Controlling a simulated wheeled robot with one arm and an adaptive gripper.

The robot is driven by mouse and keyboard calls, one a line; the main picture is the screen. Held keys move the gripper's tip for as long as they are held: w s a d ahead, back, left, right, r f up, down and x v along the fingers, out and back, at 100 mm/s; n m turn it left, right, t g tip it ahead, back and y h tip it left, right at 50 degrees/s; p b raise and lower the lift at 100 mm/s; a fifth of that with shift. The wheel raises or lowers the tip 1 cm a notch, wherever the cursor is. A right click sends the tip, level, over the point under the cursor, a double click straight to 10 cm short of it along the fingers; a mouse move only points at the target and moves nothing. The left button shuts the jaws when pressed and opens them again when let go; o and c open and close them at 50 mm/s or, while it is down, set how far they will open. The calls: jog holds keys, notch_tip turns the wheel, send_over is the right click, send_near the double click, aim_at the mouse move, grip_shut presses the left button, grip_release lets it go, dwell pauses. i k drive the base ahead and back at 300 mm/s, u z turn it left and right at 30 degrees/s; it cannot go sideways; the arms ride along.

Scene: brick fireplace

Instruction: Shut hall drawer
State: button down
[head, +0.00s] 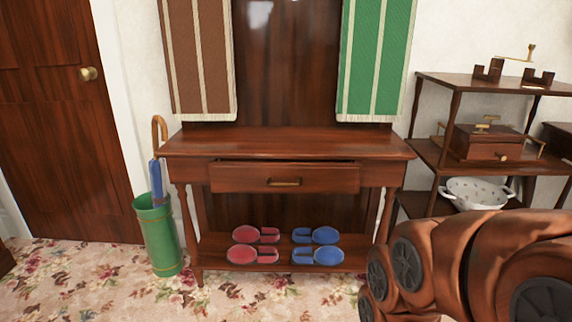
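The hall drawer (240,178) is in the dark wooden hall stand (185,145), at the middle of the head view. My arm shows at the lower right, to the right of the hall stand and apart from the drawer. My gripper is not in view.
A green umbrella stand (160,240) stands left of the hall stand. Red slippers (243,255) and blue slippers (317,256) lie on its lower shelf. A shelf unit (428,150) with a white colander (477,193) stands to the right. Floral carpet in front is clear.

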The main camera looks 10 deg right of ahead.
aim_at(226, 175)
jog(key=z, duration=0.75)
jog(key=i, duration=0.5)
jog(key=u, duration=3.25)
